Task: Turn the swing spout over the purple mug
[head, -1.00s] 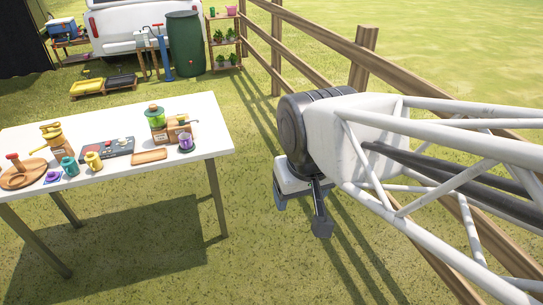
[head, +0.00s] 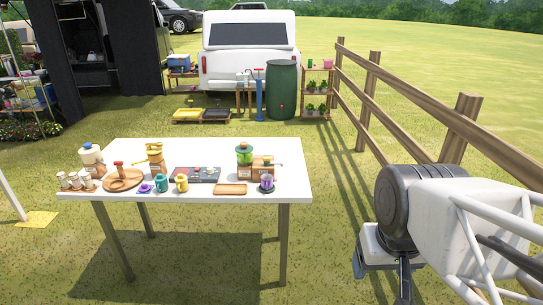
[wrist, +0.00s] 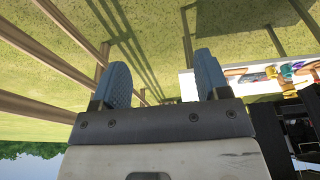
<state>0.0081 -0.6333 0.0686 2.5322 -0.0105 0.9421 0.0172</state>
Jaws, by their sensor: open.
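A yellow dispenser (head: 155,155) stands upright at the back left of the white table (head: 225,160); a thin yellow arm, apparently the swing spout (head: 140,160), points left from it. In front of it are a low purple item (head: 145,188), a teal mug (head: 161,184) and a yellow mug (head: 182,183). A purple cup (head: 267,182) stands on a dark base at the front right. I cannot tell which purple item is the mug. My gripper (head: 382,277) hangs right of the table, apart from everything. The wrist view shows its blue fingers (wrist: 162,78) spread and empty.
A round wooden tray (head: 122,180) and several small jars (head: 75,181) are at the left. A green-topped device (head: 244,155) and wooden box (head: 263,169) stand near the purple cup. A wooden fence (head: 410,105) runs along the right. Grass is open between table and gripper.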

